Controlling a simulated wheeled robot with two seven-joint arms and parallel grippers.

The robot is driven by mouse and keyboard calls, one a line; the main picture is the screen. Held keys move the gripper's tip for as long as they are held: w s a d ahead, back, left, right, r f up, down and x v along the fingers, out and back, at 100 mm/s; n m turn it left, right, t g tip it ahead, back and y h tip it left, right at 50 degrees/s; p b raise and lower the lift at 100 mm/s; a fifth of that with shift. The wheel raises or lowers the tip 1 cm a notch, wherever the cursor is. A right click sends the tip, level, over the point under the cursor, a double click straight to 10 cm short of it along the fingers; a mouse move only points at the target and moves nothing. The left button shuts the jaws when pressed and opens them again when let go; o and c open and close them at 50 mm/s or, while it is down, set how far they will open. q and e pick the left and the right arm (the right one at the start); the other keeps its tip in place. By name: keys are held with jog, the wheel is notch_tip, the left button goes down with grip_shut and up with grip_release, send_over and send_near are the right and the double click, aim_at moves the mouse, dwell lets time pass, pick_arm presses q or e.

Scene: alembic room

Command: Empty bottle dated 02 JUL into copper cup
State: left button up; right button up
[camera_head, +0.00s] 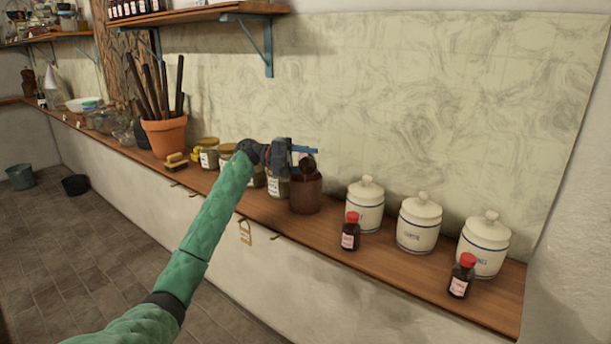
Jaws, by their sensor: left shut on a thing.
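My left gripper (300,155) is shut on a small dark bottle (307,164), held tilted just above the brown copper cup (306,196). The gripper and its blue finger hide part of the bottle, and I cannot read its date. The cup stands upright on the wooden shelf; its inside is hidden, and I cannot tell whether anything is flowing. Two more dark bottles with red caps and pale labels stand at the front of the shelf, one (350,233) right of the cup and one (461,276) at the far right. Their dates are too small to read. My right gripper is out of view.
Several white lidded jars, one here (419,223), stand behind the red-capped bottles. Labelled glass jars (209,154) and a brush (177,161) lie left of the cup, near a terracotta pot (165,137) of dark sticks. An upper shelf (200,14) overhangs the left part.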

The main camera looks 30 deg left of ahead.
pick_arm(q)
jog(key=shift+r+n+p, duration=0.35)
jog(key=shift+n+p, duration=0.35)
jog(key=shift+p, duration=0.25)
dwell(0.8)
jog(key=shift+w+a+r+n+t+h+p, duration=0.15)
jog(key=shift+r+n+t+h+p, duration=0.2)
jog(key=shift+n+p, duration=0.2)
dwell(0.4)
jog(key=shift+w+r+n+h+p, duration=0.15)
jog(key=shift+n+h+p, duration=0.2)
jog(key=shift+n+p, duration=0.4)
jog(key=shift+f+m+b, duration=0.3)
jog(key=shift+m+b, duration=0.1)
jog(key=shift+b, duration=0.15)
jog(key=shift+s+f+m+y+b, duration=0.2)
jog(key=shift+m+b, duration=0.3)
jog(key=shift+b, duration=0.25)
jog(key=shift+s+f+m+y+b, duration=0.1)
jog(key=shift+m+y+b, duration=0.1)
jog(key=shift+m+b, duration=0.45)
